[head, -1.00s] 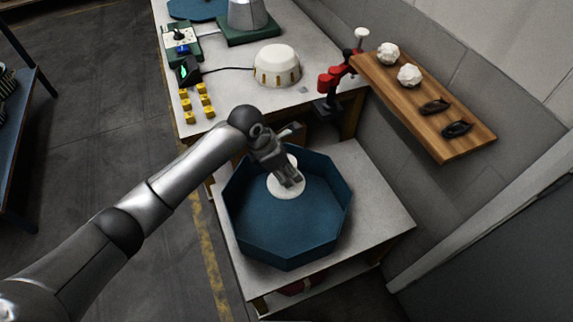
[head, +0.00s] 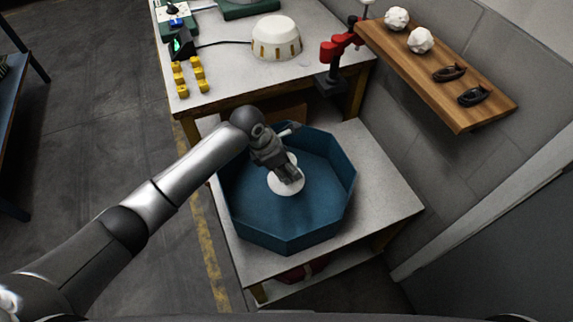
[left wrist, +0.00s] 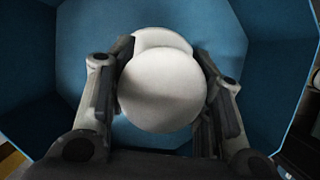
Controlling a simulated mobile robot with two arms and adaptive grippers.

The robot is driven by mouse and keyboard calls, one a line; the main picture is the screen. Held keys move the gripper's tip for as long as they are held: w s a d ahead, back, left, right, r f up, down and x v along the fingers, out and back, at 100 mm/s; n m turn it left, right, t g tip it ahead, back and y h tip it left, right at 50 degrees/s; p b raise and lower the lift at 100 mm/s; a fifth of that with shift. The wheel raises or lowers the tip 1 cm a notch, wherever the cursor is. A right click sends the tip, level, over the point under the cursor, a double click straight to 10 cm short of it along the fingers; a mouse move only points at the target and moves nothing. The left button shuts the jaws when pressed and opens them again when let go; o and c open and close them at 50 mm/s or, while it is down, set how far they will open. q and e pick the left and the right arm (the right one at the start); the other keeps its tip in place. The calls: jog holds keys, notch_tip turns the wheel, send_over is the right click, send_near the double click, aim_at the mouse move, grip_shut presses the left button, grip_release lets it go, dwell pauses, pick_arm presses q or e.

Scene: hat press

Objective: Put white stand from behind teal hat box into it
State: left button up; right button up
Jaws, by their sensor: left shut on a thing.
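The teal hat box (head: 290,238) is an open, many-sided box on the low white table. My left gripper (head: 287,176) reaches down inside its walls. It is shut on the white stand (head: 290,188), whose round white disc shows under the fingers. In the left wrist view the fingers grip the stand (left wrist: 160,90) from both sides; two overlapping white discs show, with the blue box floor (left wrist: 80,25) around them. I cannot tell whether the stand touches the floor. My right gripper is in neither view.
The low table (head: 385,185) has bare room right of the box. Behind it is a higher bench (head: 225,100) with a white dome (head: 276,38), yellow blocks and a red clamp (head: 338,48). A wooden shelf (head: 440,75) hangs on the right wall.

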pick_arm(q)
jog(key=shift+f+b, duration=3.25)
jog(key=shift+f, duration=0.8)
jog(key=shift+f+b, duration=0.35)
jog(key=o, duration=1.1)
